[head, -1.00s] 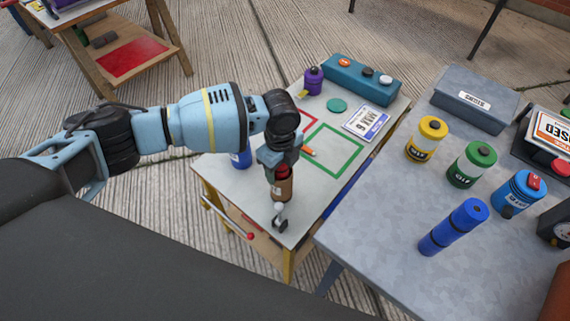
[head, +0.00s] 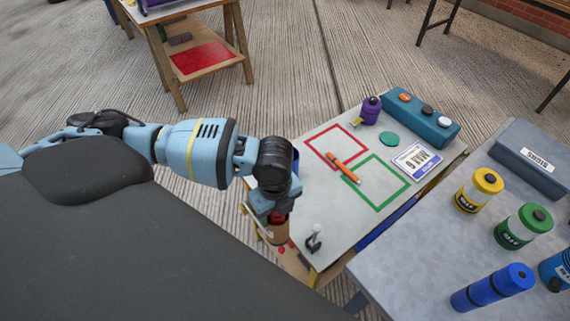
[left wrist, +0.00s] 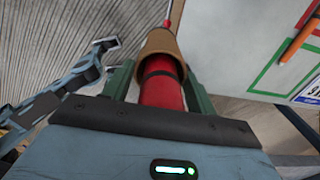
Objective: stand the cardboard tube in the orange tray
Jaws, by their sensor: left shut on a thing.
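My left gripper (head: 276,214) is shut on a brown cardboard tube (head: 278,233) with a red part at its upper end. In the head view it hangs beside the near left edge of the white-topped table, apart from the tabletop as far as I can tell. In the left wrist view the green fingers of my left gripper (left wrist: 158,90) flank a red cylinder with a black band, and the tube's brown wall (left wrist: 160,42) shows beyond it. The tube's lower end is hidden. I see no orange tray. My right gripper is not in view.
The white-topped table (head: 330,205) bears red and green outlined squares, an orange marker (head: 343,170), a purple bottle (head: 371,109) and a small clamp (head: 315,238). A grey table (head: 420,262) with canisters and a blue tube (head: 493,287) stands at right.

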